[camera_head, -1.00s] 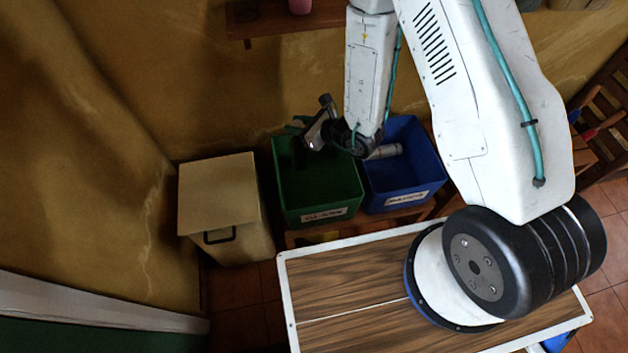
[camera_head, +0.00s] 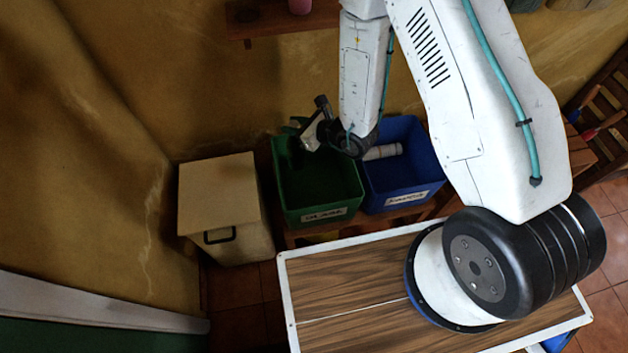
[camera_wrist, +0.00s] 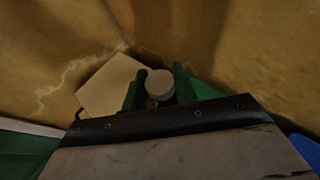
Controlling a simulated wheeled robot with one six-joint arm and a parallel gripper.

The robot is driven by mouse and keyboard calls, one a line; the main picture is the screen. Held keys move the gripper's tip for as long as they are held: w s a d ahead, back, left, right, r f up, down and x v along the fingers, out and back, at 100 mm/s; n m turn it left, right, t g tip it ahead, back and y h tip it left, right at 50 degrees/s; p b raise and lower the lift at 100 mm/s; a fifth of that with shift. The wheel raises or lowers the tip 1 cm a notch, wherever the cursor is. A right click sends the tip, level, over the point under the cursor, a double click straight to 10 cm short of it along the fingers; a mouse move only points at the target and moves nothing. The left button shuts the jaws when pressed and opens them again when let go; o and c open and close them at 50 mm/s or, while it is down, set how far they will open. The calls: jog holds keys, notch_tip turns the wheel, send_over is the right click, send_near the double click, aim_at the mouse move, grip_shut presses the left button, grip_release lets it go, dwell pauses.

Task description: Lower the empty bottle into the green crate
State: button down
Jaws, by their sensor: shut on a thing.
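The green crate (camera_head: 318,214) stands against the back wall, with a label on its front. My gripper (camera_head: 295,128) is over the crate's back left part in the head view, small and dark there. In the wrist view my gripper (camera_wrist: 158,82) has its two green fingers shut on a pale, round-ended thing, which I take to be the bottle (camera_wrist: 160,85). Only its end shows there; the rest is hidden behind the gripper body.
A blue crate (camera_head: 402,200) touches the green one on the right and holds a pale cylinder (camera_head: 383,152). A beige lidded bin (camera_head: 220,195) stands close on the left. A wood-topped surface (camera_head: 350,290) lies in front. A shelf (camera_head: 275,22) hangs on the wall above.

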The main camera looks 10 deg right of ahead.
jog(key=shift+f, duration=10.65)
jog(key=c, duration=1)
grip_release()
jog(key=shift+c, duration=0.2)
